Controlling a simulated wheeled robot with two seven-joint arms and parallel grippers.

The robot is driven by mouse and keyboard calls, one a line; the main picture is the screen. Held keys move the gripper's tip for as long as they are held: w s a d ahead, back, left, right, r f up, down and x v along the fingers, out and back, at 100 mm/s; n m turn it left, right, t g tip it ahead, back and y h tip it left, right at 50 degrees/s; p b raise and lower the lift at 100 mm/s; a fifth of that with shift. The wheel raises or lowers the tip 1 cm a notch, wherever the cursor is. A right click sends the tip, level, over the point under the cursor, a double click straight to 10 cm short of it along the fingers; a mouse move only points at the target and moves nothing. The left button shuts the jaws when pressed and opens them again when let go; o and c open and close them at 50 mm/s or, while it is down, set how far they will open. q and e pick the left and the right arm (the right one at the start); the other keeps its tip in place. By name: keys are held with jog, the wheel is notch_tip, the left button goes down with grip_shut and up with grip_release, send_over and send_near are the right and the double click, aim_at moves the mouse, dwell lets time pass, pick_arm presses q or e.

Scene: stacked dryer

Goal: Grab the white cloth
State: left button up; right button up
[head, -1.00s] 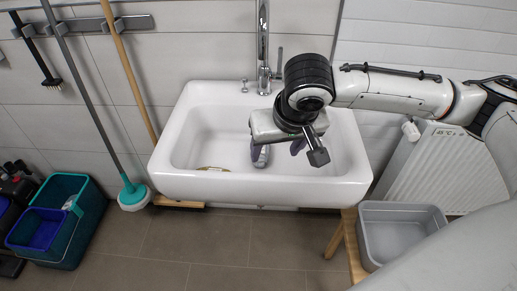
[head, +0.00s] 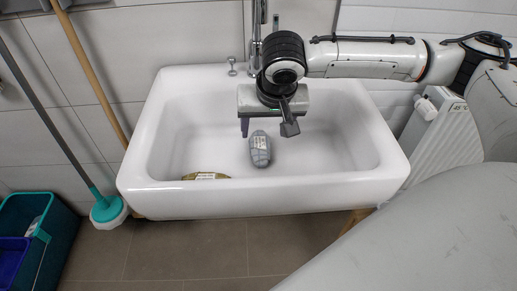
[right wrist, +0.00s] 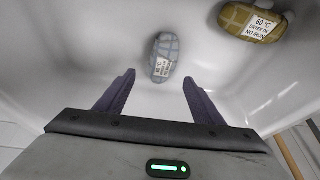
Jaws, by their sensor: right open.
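A folded light grey, checked cloth (head: 260,149) with a white label lies in the white sink; it is the palest cloth in view. It also shows in the right wrist view (right wrist: 162,58), just beyond and between the fingertips. My right gripper (head: 268,124) hangs over the back part of the sink, behind the cloth in the head view. Its two purple fingers are spread wide with nothing between them in the right wrist view (right wrist: 158,78). I cannot tell its exact height above the cloth. My left gripper is not in view.
An olive-brown cloth (head: 206,176) with a white label lies at the sink's front left. The sink's rim (head: 270,197) surrounds both cloths. The faucet (head: 257,35) stands behind my right gripper. A mop, a wooden pole and a teal bucket (head: 62,240) are at left.

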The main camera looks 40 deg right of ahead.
aim_at(260, 141)
jog(key=x, duration=0.4)
jog(key=b+x, duration=0.1)
jog(key=x, duration=0.3)
jog(key=shift+w+a+r, duration=0.1)
jog(key=shift+a, duration=0.1)
jog(key=c, duration=1.2)
jog(key=shift+c, duration=0.2)
jog(key=shift+r, duration=0.15)
